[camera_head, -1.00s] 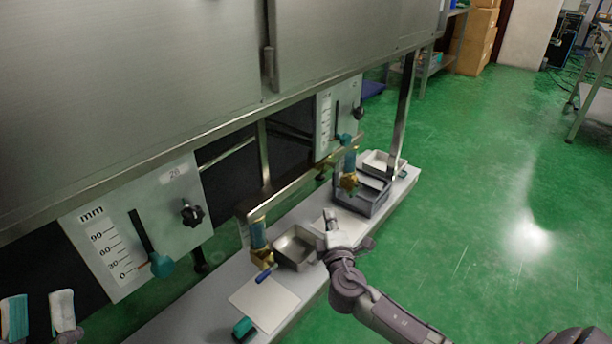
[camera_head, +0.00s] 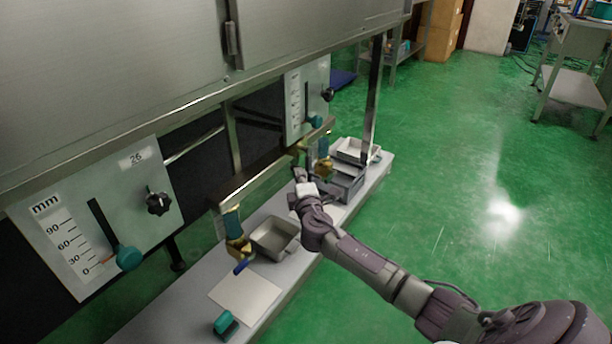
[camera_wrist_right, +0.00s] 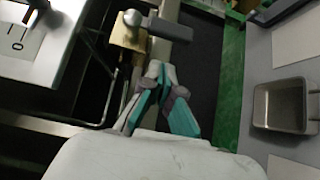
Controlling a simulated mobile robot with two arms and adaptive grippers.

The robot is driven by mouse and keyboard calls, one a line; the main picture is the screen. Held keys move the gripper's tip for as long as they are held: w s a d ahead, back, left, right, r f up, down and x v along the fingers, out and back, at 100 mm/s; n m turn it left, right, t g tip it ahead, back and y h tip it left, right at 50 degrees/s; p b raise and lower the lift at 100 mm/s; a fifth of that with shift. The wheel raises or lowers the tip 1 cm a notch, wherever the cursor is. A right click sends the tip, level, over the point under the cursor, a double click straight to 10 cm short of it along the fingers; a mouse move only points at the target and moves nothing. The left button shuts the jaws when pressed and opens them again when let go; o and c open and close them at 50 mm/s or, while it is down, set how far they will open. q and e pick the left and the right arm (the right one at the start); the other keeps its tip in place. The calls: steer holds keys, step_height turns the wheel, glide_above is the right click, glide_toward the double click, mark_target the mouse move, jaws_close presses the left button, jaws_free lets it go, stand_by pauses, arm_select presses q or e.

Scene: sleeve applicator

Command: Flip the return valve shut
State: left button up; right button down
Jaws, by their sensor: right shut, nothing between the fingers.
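My right gripper (camera_head: 302,176) is shut and empty, beside the horizontal pipe (camera_head: 258,184) under the machine. In the right wrist view its teal-padded fingertips (camera_wrist_right: 156,72) are together. Just beyond them, a valve with a dark grey lever (camera_wrist_right: 168,28), a round metal knob and a brass body (camera_wrist_right: 124,36) sits across a pale pipe. A gap shows between fingertips and lever. This looks like the return valve; in the head view a small brass fitting (camera_head: 299,151) shows near the pipe's far end. My left gripper is out of view.
Two brass outlets hang over the bench, the nearer (camera_head: 236,247) with a blue handle, the farther (camera_head: 323,168) near a grey tray (camera_head: 347,187). A metal pan (camera_head: 275,237) and a white sheet (camera_head: 245,293) lie on the bench. A gauge panel (camera_head: 140,205) stands left.

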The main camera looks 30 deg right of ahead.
mark_target(306, 171)
steer(key=shift+w+d+b, duration=0.15)
steer(key=shift+w+d, duration=0.1)
steer(key=shift+d, duration=0.5)
steer(key=shift+w+d+b, duration=0.15)
steer(key=shift+w+d, duration=0.1)
steer(key=shift+d, duration=0.5)
